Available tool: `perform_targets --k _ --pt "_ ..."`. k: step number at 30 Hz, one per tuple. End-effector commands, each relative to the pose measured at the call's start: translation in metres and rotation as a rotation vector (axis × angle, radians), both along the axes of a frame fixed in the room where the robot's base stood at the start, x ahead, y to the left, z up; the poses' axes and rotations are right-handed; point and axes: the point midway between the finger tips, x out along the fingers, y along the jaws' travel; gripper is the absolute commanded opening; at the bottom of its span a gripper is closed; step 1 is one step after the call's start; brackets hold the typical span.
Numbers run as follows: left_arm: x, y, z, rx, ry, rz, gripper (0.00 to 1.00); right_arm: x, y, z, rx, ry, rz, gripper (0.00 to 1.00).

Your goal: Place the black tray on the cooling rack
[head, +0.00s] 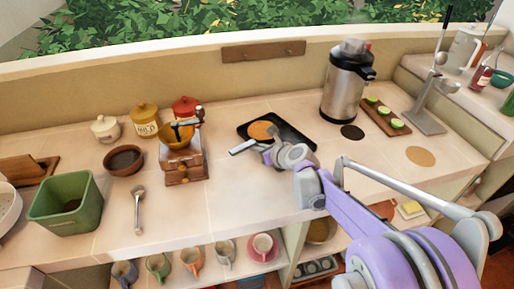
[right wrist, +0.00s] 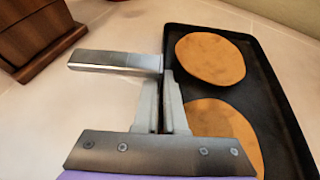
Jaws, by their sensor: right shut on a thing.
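The black tray (head: 296,135) lies on the pale counter in the middle of the head view. It bears flat round brown discs; the right wrist view shows two on the tray (right wrist: 258,80). My right gripper (head: 270,150) is at the tray's near left edge. In the right wrist view its fingers (right wrist: 168,88) are closed together at that edge, shut on the tray. A grey metal bar (right wrist: 110,62) sticks out left of the tray edge by the fingertips. I cannot make out a cooling rack. My left gripper is out of view.
A wooden coffee grinder (head: 184,163) stands left of the tray. A steel flask (head: 345,85) and a wooden board (head: 384,117) stand to the right. A black disc (head: 352,132) and a tan disc (head: 420,156) lie there. The front counter is mostly clear; mugs stand below.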

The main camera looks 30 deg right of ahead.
Motion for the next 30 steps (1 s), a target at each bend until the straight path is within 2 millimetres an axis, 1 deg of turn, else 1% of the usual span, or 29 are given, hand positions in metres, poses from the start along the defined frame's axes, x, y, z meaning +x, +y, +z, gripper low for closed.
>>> perform_targets --k 5,6,8,9,11,19,22,26,30 --pt "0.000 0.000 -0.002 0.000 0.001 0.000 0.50 0.000 0.000 -0.002 0.000 0.000 -0.001 0.00" --pt "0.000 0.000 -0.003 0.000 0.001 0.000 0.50 0.000 0.000 -0.003 0.000 0.000 0.000 0.10" --pt "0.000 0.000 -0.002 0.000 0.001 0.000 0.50 0.000 0.000 -0.002 0.000 0.000 0.000 0.21" --pt "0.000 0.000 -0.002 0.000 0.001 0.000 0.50 0.000 0.000 -0.002 0.000 0.000 0.000 0.28" --pt "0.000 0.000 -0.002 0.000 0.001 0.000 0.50 0.000 0.000 -0.002 0.000 0.000 0.000 0.38" --pt "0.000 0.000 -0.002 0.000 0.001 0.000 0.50 0.000 0.000 -0.002 0.000 0.000 0.000 0.38" --pt "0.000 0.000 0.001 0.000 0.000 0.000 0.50 -0.002 -0.001 0.003 0.000 0.000 -0.001 0.38" --pt "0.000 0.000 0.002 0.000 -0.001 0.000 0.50 -0.018 -0.003 0.011 0.000 0.000 -0.002 0.38" --pt "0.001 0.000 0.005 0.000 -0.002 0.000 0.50 -0.045 -0.008 0.025 0.000 0.000 -0.004 0.38"
